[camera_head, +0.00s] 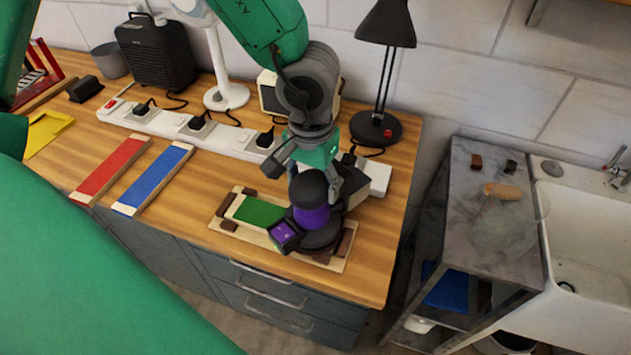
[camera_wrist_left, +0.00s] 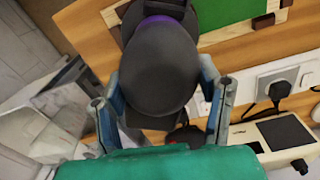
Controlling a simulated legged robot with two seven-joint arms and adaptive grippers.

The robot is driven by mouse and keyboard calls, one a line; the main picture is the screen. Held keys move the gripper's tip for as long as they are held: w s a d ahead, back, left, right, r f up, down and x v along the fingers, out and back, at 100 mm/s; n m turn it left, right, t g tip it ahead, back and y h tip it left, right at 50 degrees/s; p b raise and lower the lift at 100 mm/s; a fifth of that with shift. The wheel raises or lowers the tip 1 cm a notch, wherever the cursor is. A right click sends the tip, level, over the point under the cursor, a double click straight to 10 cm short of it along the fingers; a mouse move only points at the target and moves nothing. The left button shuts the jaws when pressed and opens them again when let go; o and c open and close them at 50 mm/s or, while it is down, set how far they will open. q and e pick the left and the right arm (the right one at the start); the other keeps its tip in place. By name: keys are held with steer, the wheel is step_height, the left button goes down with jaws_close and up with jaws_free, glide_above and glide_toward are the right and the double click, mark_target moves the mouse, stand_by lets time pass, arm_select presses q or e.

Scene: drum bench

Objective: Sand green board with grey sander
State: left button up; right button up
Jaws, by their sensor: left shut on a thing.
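The green board (camera_head: 259,212) lies in a wooden frame (camera_head: 228,233) with brown corner blocks near the bench's front edge. The sander (camera_head: 311,217) is dark grey with a purple band and a purple-faced block at its front left. It sits over the right part of the board and frame; whether its base touches the board I cannot tell. My left gripper (camera_head: 317,172) is above it, shut around its dark top. In the left wrist view the rounded sander top (camera_wrist_left: 158,72) is between my fingers, with the green board (camera_wrist_left: 225,12) beyond. My right gripper is not in view.
A white power strip (camera_head: 190,128) with black plugs runs behind the frame. Red (camera_head: 112,168) and blue (camera_head: 154,177) boards lie left. A black lamp (camera_head: 376,128), fan (camera_head: 227,96) and heater (camera_head: 156,50) stand behind. A gap separates the bench from the marble-topped cart (camera_head: 462,205).

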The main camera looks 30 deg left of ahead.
arm_select(q)
steer(key=shift+s+a+r+p, duration=0.1)
steer(key=shift+s+p, duration=0.05)
steer(key=shift+p, duration=0.4)
steer(key=shift+s+a+p, duration=0.2)
steer(key=shift+a+p, duration=0.35)
steer(key=shift+a, duration=0.7)
steer(key=shift+s, duration=0.1)
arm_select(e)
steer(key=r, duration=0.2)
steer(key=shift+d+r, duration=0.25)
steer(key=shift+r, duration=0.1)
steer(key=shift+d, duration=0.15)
